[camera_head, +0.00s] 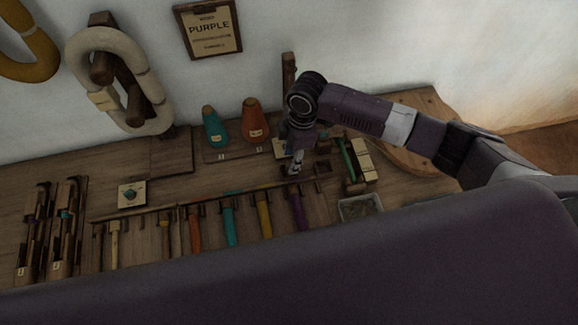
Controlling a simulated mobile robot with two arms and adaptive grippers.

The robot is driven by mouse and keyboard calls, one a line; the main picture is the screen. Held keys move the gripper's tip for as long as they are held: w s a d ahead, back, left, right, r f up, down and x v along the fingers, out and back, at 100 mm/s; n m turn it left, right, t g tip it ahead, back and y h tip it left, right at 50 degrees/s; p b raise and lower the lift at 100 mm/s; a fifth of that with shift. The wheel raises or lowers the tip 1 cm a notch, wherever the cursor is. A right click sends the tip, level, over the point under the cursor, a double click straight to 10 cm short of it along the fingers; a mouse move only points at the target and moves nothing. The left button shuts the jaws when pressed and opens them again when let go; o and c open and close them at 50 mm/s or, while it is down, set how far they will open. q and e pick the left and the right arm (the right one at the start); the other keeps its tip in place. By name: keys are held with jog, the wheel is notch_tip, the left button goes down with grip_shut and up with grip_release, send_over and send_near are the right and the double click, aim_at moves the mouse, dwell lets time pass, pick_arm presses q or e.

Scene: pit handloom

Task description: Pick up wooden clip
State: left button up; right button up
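My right gripper (297,168) points down over the back of the workbench, just behind the right end of a row of hanging tools. Its fingertips are small and dark here, so I cannot tell whether they are open, shut or holding anything. A small dark wooden piece (322,170) lies just right of the fingertips. I cannot make out for certain which object is the wooden clip; it may be this piece or be hidden by the gripper. My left gripper is not in view.
The rack holds several tools, among them a purple one (298,210) and a teal one (230,225). Teal (214,130) and orange (255,122) cones stand behind. A clear tray (360,207) and a cream block (363,160) are right. Dark wooden tools (67,230) stand left.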

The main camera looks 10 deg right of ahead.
aim_at(289, 164)
jog(key=shift+a+f, duration=0.2)
jog(key=shift+f, duration=0.8)
jog(key=shift+a+f, duration=0.15)
jog(key=shift+f, duration=0.8)
jog(key=c, duration=0.9)
jog(key=shift+c, duration=0.2)
jog(key=shift+r, duration=0.1)
notch_tip(289, 164, up, 20)
jog(key=shift+b, duration=0.35)
